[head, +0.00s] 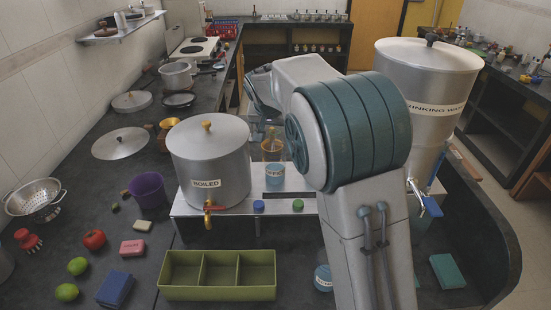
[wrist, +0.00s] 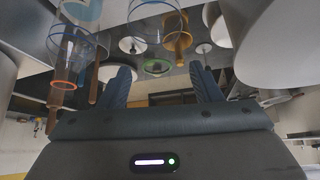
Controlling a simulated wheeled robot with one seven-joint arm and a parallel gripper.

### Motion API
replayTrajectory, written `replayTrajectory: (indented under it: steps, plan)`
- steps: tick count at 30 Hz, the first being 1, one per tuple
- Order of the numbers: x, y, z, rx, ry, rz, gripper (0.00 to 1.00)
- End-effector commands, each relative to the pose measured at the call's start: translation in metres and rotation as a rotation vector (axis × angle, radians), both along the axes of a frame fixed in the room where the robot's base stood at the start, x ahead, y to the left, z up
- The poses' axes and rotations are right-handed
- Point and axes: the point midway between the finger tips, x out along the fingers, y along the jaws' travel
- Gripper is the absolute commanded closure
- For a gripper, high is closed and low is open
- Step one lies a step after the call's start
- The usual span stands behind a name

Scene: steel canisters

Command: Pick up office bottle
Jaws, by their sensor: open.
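No label that I can read says office, so I cannot tell for sure which item is the office bottle. A small blue labelled vessel (head: 275,174) stands on the metal stand beside the boiled canister. A clear vessel with amber in it (head: 272,150) stands just behind it. Another blue labelled vessel (head: 323,278) is low beside my arm, partly hidden. My gripper (wrist: 162,85) is open and empty in the wrist view, which looks upside down. Clear vessels with coloured rings (wrist: 75,45) show beyond its fingers. In the head view my arm mostly hides the gripper.
The boiled canister (head: 208,160) with its tap stands left of my arm. The drinking water canister (head: 425,85) stands right. A green divided tray (head: 218,290) is in front. A purple cup (head: 148,190), tomato, limes and colander lie left.

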Motion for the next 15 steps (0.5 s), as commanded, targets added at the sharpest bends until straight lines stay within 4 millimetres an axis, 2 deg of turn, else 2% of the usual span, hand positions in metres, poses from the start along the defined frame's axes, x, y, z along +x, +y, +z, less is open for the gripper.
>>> replayTrajectory:
  steps: [6, 15]
  plan:
    - [0.014, -0.006, -0.024, 0.0, 0.001, -0.001, 0.42]
    - [0.016, -0.005, -0.029, 0.001, 0.0, 0.001, 0.42]
